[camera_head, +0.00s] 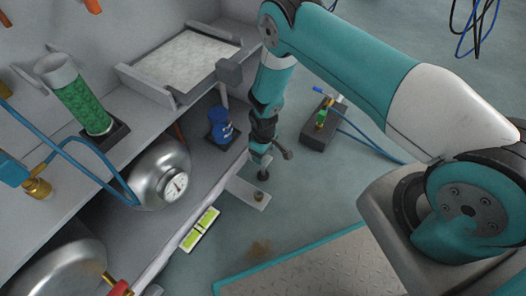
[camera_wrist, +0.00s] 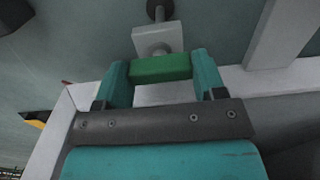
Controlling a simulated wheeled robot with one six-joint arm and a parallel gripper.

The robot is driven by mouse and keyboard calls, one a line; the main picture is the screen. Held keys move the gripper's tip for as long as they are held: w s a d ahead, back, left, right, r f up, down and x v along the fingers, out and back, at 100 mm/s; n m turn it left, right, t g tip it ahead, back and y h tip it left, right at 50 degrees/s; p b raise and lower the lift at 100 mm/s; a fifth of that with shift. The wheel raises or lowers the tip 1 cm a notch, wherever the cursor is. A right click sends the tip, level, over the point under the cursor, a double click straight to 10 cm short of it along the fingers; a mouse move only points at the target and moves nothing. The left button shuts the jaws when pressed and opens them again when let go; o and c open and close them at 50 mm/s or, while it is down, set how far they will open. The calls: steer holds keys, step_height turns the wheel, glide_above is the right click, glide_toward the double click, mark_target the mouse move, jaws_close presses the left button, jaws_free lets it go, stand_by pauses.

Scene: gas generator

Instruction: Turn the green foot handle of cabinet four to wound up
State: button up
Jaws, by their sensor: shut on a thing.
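The green foot handle (camera_wrist: 160,68) shows in the wrist view as a short green block. My gripper (camera_wrist: 162,72) is shut on it, with one teal finger on each side. A pale block with a round bolt (camera_wrist: 158,42) lies just beyond the handle, above it in the picture. In the head view my gripper (camera_head: 261,165) points down at the cabinet's front lower edge, over a pale foot bracket (camera_head: 245,192). The green handle cannot be made out in the head view. No cabinet number can be read.
The cabinet shelf holds a green-filled cylinder (camera_head: 82,104), a steel tank with a gauge (camera_head: 160,176) and a blue object (camera_head: 221,128). A small device with a blue lever (camera_head: 321,122) lies on the floor to the right. A teal-edged platform (camera_head: 310,268) is in front.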

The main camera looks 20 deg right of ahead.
steer(key=shift+s, duration=0.2)
steer(key=o, duration=0.6)
steer(key=shift+w, duration=0.1)
steer(key=shift+o, duration=0.2)
step_height(320, 180, up, 17)
steer(key=p, duration=0.7)
steer(key=shift+r, duration=0.2)
